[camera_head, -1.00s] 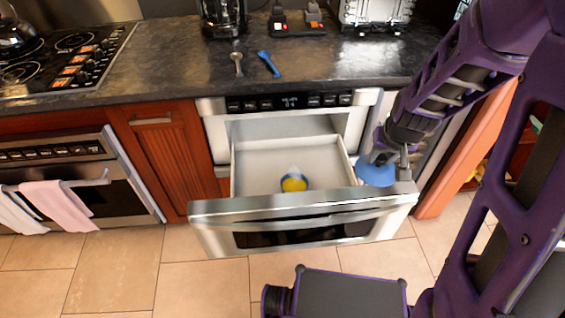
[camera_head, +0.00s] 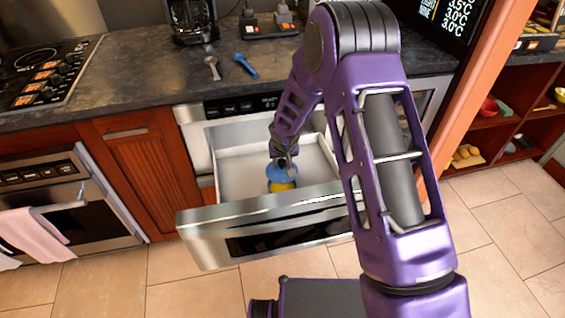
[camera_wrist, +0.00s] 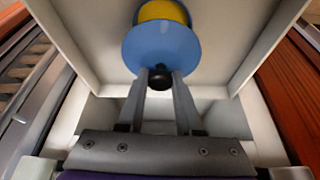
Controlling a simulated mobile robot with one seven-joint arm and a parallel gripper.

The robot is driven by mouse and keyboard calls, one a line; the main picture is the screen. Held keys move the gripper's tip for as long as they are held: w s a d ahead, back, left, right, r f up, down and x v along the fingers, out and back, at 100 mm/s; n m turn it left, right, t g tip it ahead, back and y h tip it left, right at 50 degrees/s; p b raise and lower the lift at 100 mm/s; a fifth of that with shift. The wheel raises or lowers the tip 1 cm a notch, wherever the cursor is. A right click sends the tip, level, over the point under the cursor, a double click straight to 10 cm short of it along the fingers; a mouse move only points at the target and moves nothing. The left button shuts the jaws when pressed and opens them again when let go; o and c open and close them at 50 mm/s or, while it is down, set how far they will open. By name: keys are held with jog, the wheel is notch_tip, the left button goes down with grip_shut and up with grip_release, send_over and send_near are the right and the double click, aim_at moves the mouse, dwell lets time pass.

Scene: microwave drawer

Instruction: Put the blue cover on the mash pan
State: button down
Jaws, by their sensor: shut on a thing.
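The blue cover (camera_wrist: 163,47) is a round disc with a dark knob. My gripper (camera_wrist: 160,76) is shut on that knob in the wrist view. In the head view my gripper (camera_head: 284,160) holds the cover (camera_head: 281,172) inside the open drawer. The mash pan (camera_wrist: 163,11), with yellow contents, shows partly beyond the cover in the wrist view. In the head view the pan (camera_head: 282,187) shows just below the cover's front edge. The cover overlaps part of the pan in both views. I cannot tell whether they touch.
The microwave drawer (camera_head: 235,180) is pulled open, its steel front (camera_head: 260,214) facing the floor side. Its floor around the pan is clear. An orange post and shelves stand right.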

aim_at(282, 175)
jog(key=shift+f+b, duration=1.6)
jog(key=shift+f, duration=1.35)
jog(key=shift+f, duration=0.4)
grip_release()
dwell(0.4)
jog(key=shift+r, duration=0.15)
jog(key=shift+r+p, duration=1.95)
jog(key=shift+r, duration=1.45)
